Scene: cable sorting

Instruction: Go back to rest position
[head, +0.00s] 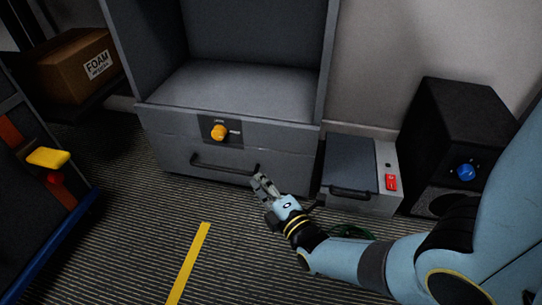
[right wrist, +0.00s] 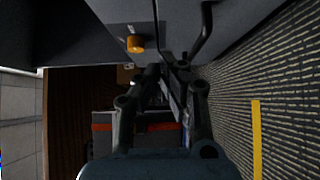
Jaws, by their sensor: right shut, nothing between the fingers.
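My right gripper (head: 262,184) is in front of the grey cabinet (head: 170,122), near the right end of the black handle (head: 222,168) on its lower drawer. In the right wrist view my right gripper (right wrist: 165,72) shows its fingers together with nothing between them. The handle also shows in the right wrist view (right wrist: 204,38), close to the fingertips; I cannot tell whether they touch it. The drawer looks shut. An orange knob (head: 218,132) sits above the handle. My left gripper is in neither view.
A grey box with a dark lid (head: 350,163) and a red switch (head: 391,182) stands right of the cabinet. A black box with a blue knob (head: 465,172) is beyond it. A cardboard box (head: 75,70) is at the back left. The striped floor with a yellow line (head: 188,264) is mostly clear.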

